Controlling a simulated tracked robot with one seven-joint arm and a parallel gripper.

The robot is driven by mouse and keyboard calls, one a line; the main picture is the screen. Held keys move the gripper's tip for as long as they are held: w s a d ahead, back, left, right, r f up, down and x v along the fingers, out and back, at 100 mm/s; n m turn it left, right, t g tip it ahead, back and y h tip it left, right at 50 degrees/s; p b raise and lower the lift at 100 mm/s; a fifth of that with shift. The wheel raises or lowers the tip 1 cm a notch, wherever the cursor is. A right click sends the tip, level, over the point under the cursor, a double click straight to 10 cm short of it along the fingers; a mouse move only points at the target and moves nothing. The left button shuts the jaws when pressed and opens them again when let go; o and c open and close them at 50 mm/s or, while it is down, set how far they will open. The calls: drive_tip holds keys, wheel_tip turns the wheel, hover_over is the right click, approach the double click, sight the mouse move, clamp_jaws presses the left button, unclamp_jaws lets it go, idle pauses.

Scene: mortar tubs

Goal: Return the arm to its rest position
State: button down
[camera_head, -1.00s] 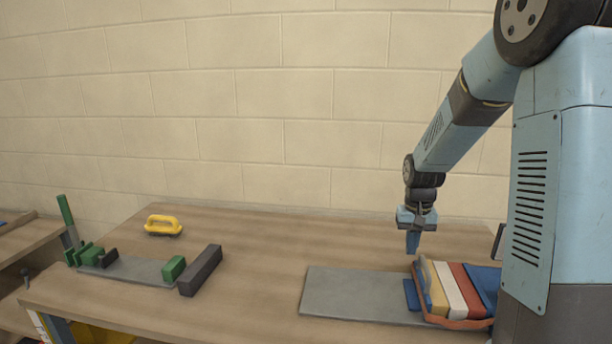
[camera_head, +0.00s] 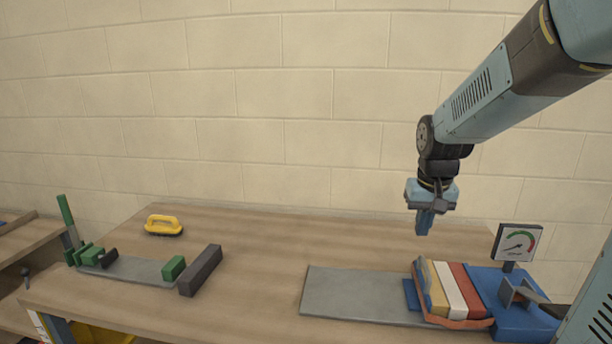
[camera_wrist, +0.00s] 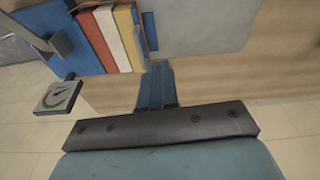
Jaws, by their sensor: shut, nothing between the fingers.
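My gripper (camera_head: 424,222) hangs fingers down in the air above the back right part of the workbench (camera_head: 270,250). It is shut and empty, its two blue fingers together. In the wrist view my gripper's fingers (camera_wrist: 157,85) are also closed, with bench top beyond them. My arm reaches in from the upper right of the head view.
A blue clamp device (camera_head: 520,310) with a dial gauge (camera_head: 517,242) holds yellow, white and red slabs (camera_head: 455,290) beside a grey plate (camera_head: 350,293). A yellow-handled float (camera_head: 163,225), a dark bar (camera_head: 200,270) and a green-blocked fixture (camera_head: 130,268) stand left. The bench middle is clear.

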drive_tip(key=s+r+t, duration=0.1)
drive_tip(key=s+r, duration=0.1)
drive_tip(key=s, duration=0.3)
drive_tip(key=s+a+r+t, duration=0.1)
drive_tip(key=s+r, duration=0.2)
drive_tip(key=s, duration=0.3)
drive_tip(key=s+a+r+n+t, duration=0.1)
drive_tip(key=s+r, duration=0.1)
drive_tip(key=s, duration=0.3)
drive_tip(key=shift+s+r, duration=0.2)
drive_tip(key=shift+s, duration=0.05)
